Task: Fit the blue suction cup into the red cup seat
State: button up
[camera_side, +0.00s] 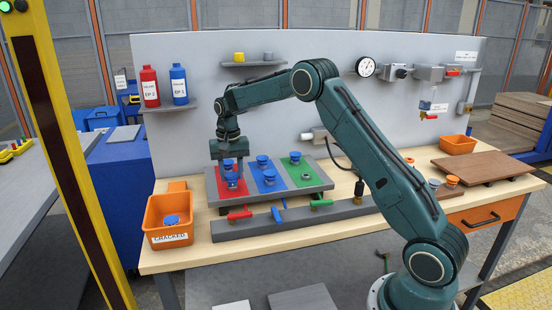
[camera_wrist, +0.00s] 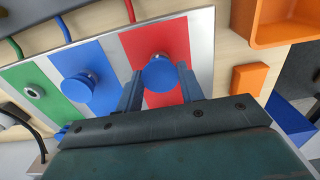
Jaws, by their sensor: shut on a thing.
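My gripper (camera_side: 231,172) points down over the red strip of the board and is shut on a blue suction cup (camera_side: 232,181). In the wrist view this blue cup (camera_wrist: 159,73) sits between my two fingers (camera_wrist: 160,88), over the red strip (camera_wrist: 170,34). The red seat under it is hidden, so I cannot tell whether the cup is seated or just above. Another blue cup (camera_side: 228,163) shows behind it on the red strip. The blue strip (camera_side: 282,186) bears two blue cups, front (camera_side: 269,177) and back (camera_side: 262,161).
The green strip has a blue cup (camera_side: 295,157) at the back and an empty ring seat (camera_side: 305,177) in front. Red (camera_side: 240,214), blue (camera_side: 277,215) and green (camera_side: 321,203) levers line the front rail. An orange bin labelled CRACKED (camera_side: 153,217) holds a blue cup (camera_side: 171,220).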

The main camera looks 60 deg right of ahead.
aim_at(232, 176)
jog(key=shift+f, duration=0.45)
jog(key=o, duration=1.1)
jog(key=shift+o, duration=0.2)
jog(key=shift+r, duration=0.1)
notch_tip(232, 176, up, 14)
jog(key=shift+f, duration=0.2)
jog(key=shift+r, duration=0.1)
